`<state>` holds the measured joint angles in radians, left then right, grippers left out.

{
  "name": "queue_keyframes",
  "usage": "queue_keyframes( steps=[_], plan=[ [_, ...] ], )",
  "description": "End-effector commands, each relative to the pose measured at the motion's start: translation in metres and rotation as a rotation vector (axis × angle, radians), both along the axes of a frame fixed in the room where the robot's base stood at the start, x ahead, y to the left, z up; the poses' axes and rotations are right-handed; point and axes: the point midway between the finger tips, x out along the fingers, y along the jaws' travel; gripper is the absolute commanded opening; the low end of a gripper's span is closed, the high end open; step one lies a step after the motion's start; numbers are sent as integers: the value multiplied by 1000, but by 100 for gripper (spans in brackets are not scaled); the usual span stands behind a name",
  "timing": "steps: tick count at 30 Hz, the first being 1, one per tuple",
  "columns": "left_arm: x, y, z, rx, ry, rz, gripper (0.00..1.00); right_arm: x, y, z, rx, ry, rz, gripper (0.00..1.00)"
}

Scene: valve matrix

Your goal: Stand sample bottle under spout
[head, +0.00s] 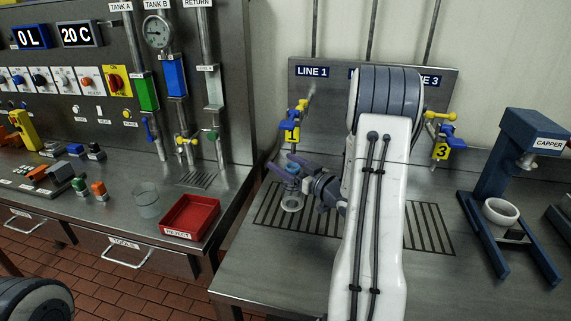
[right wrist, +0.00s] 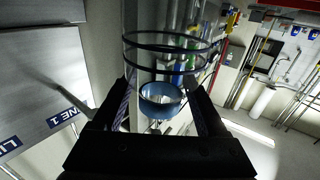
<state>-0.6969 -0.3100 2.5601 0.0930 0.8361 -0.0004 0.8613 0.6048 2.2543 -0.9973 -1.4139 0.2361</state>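The sample bottle (head: 291,203) is clear with a blue collar near its top. In the right wrist view, the blue collar (right wrist: 161,103) shows between the two dark fingers, with dark rings on the clear body. The spout outlet is hidden. My left gripper is out of view.
A red reject tray (head: 190,217) and a clear beaker (head: 146,201) stand on the left counter. The blue capper (head: 530,140) with a white cup (head: 500,211) stands at the right. My right arm hides the middle line. The front of the right bench is mostly clear.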

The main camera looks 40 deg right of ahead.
Motion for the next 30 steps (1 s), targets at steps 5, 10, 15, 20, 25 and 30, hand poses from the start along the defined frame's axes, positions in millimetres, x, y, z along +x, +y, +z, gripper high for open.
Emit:
queue_keyframes(
  steps=[5, 10, 15, 20, 25, 30],
  plan=[
    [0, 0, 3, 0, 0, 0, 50, 0, 0, 4, 0, 0, 0, 75],
    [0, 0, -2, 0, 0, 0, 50, -21, -4, 2, 0, 1, -5, 75],
    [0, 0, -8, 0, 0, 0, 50, -59, -9, 2, 0, 1, -8, 75],
    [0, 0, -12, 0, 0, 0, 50, -91, -12, 2, -1, 0, -7, 75],
    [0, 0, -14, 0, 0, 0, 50, -112, -14, 3, -1, -1, -3, 75],
    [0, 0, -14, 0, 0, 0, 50, -119, -14, 3, 0, 0, 0, 75]
  ],
)
